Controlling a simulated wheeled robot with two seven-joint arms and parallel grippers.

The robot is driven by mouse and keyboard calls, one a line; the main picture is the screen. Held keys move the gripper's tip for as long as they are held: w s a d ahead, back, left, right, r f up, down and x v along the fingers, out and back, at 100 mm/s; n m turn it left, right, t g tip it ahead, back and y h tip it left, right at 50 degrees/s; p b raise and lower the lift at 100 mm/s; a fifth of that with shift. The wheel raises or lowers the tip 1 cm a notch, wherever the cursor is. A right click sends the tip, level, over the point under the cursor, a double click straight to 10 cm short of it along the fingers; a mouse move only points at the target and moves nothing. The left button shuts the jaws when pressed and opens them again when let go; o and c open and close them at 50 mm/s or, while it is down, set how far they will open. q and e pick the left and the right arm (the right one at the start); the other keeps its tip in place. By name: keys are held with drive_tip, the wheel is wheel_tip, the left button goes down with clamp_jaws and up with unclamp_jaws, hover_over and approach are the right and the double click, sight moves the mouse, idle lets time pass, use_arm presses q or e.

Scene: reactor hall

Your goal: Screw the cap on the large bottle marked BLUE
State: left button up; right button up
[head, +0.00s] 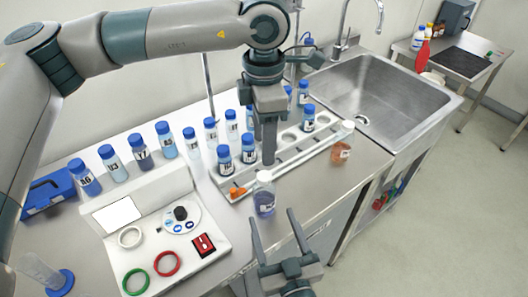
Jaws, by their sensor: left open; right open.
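A clear bottle (264,199) with blue liquid and a small label stands upright on the steel counter, in front of the rack. Its label is too small to read, and I see no blue cap on its pale top. My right gripper (272,217) is open, its two fingers spread just in front of this bottle, apparently not around it. My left gripper (268,160) points down over the rack (298,152), behind the bottle. Its fingers look close together and I see nothing held. Small orange pieces (237,192) lie at the rack's left end; I cannot tell if one is a cap.
Several blue-capped bottles (115,164) stand along the back and in the rack. A bottle with orange liquid (341,150) stands at the rack's right end. A white panel (208,262) with rings and a red switch is at left. A sink (385,95) lies behind right.

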use_arm(q)
wheel_tip(320, 180, down, 3)
drive_tip(key=shift+r+b, duration=0.2)
drive_tip(key=shift+b, duration=0.9)
drive_tip(key=shift+f, duration=0.15)
use_arm(e)
drive_tip(key=v, duration=0.9)
use_arm(q)
drive_tip(key=shift+s, duration=0.1)
use_arm(e)
drive_tip(key=shift+s, duration=0.15)
